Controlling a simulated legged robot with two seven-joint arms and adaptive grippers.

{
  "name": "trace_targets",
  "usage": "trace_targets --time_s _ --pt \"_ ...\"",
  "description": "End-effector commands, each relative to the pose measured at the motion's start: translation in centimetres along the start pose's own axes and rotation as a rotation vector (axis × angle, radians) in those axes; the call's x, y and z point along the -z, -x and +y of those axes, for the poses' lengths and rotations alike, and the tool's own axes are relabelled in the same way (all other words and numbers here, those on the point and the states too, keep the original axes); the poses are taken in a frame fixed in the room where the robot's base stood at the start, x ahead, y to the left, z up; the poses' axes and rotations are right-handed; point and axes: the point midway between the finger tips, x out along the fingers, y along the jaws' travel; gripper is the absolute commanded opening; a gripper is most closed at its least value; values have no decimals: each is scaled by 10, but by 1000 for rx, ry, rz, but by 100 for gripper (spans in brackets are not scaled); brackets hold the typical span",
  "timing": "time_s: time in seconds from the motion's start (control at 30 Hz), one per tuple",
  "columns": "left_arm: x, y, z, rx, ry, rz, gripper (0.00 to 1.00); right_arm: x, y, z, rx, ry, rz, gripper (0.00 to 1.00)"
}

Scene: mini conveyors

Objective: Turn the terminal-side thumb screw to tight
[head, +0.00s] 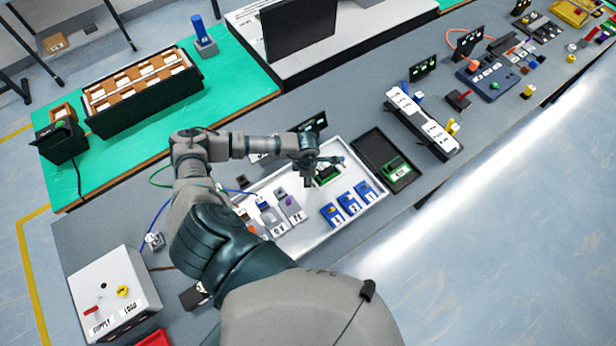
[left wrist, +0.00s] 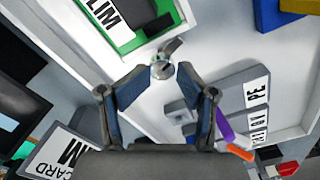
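A small round metallic knob with a flat tab, which looks like the thumb screw (left wrist: 162,69), shows in the left wrist view beside a green-edged module (left wrist: 128,43) with a white label. My left gripper (left wrist: 165,82) is open, its two blue-padded fingers on either side of the knob. The fingers look apart from the knob, and I cannot tell how high they are above it. In the head view the left gripper (head: 330,162) is over the white tray (head: 285,238), right by the green module (head: 327,176). The screw is too small to make out there. My right gripper is not in view.
Several blue modules (head: 346,203) and grey modules (head: 290,206) stand in the tray. A dark case with a green part (head: 396,168) lies right of it. A supply box (head: 110,290) stands at lower left. A black panel (head: 311,124) stands behind the gripper.

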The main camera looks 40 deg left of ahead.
Motion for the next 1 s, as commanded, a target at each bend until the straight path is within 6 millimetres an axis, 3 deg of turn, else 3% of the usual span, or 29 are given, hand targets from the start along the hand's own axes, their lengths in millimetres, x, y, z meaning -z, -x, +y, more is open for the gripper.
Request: trace_targets --time_s 0.17,0.27,0.7,1.0 --pt "-2 2 0 -2 -1 -1 51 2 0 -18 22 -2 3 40" --pt "-4 8 -1 -3 -1 -2 51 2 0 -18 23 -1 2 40" --pt "1 94 2 -3 0 -4 51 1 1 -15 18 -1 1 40" --pt "2 119 3 1 0 -3 51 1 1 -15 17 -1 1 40"
